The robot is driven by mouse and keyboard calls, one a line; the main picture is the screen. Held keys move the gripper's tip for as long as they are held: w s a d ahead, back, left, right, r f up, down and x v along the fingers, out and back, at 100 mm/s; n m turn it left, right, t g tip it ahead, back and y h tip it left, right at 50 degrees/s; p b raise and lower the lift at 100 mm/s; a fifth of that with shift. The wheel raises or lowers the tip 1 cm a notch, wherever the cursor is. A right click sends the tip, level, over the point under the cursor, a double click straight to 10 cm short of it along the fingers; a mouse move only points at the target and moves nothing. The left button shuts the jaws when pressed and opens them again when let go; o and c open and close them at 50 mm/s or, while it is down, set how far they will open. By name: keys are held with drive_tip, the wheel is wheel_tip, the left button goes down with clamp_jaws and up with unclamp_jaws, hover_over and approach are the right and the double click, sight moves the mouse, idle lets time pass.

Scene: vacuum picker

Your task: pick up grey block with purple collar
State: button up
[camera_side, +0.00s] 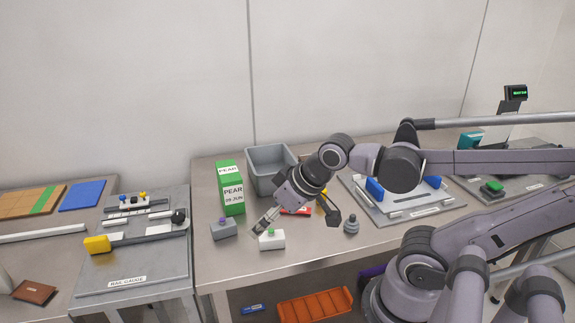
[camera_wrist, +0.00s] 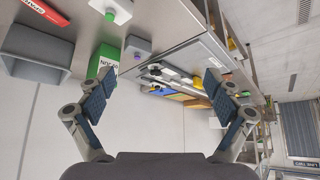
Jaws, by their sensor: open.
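The grey block with the purple collar (camera_side: 223,231) stands on the table near its left edge, in front of the green carton. In the wrist view the grey block (camera_wrist: 137,46) shows upside down between the fingers, some distance beyond them. My gripper (camera_side: 264,222) is to the right of the block in the side view, tilted down and left, apart from it. In the wrist view my gripper (camera_wrist: 160,78) has its two fingers spread wide with nothing between them.
A white block with a green top (camera_side: 271,240) stands just below my fingertips. A grey knobbed piece (camera_side: 351,224) stands right. A gap (camera_side: 192,235) separates the left bench.

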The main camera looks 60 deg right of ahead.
drive_tip(key=m+g, duration=0.7)
hover_over(223, 221)
drive_tip(key=f, duration=0.5)
drive_tip(key=shift+w+a, duration=0.1)
drive_tip(key=shift+a, duration=0.1)
drive_tip(key=shift+f, duration=0.35)
drive_tip(key=shift+d+f, duration=0.1)
drive_tip(key=shift+f, duration=4.95)
drive_tip(key=c, duration=1.3)
